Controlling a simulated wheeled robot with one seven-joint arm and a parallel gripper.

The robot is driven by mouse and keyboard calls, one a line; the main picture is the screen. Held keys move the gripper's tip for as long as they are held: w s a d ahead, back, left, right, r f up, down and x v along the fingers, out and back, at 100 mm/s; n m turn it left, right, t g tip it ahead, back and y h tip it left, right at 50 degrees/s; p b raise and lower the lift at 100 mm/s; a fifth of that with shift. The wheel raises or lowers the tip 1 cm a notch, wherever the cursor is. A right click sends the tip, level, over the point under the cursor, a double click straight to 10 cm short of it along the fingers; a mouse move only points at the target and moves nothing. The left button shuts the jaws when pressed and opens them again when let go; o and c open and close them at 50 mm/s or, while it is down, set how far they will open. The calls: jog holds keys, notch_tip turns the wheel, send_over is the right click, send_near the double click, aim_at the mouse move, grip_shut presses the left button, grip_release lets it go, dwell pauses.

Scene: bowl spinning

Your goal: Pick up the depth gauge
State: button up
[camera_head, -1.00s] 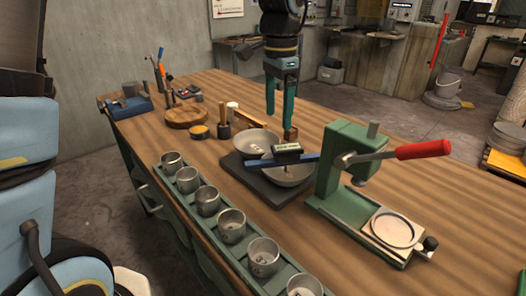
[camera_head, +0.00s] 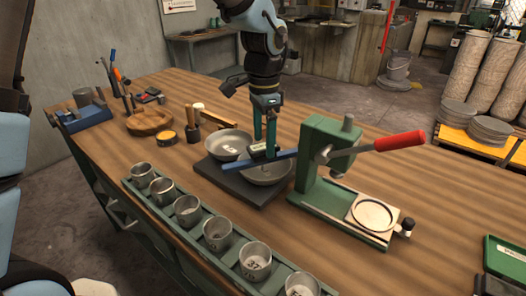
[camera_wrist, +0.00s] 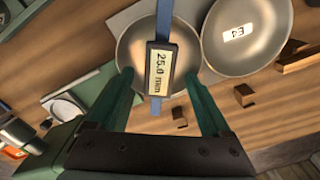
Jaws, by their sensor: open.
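The depth gauge (camera_head: 236,165) is a blue bar with a dark display box. It lies across the rim of the near metal bowl (camera_head: 268,176). In the wrist view the gauge (camera_wrist: 161,72) reads 25.0 mm and runs up the picture across the bowl (camera_wrist: 130,52). My gripper (camera_head: 264,148) points down at the gauge, by its display. In the wrist view my gripper (camera_wrist: 158,76) is open, with one green finger on each side of the display box. Whether the fingers touch the gauge I cannot tell.
A second, labelled bowl (camera_head: 228,145) shares the dark mat (camera_head: 218,178). A green press (camera_head: 325,150) with a red-handled lever stands close on the right. A green rack (camera_head: 160,215) of several metal cups runs along the near edge. Small wooden blocks (camera_wrist: 245,95) lie nearby.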

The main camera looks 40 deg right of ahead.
aim_at(263, 158)
jog(key=shift+a+f, duration=0.1)
jog(key=shift+f, duration=1.25)
jog(key=shift+c, duration=0.4)
grip_shut()
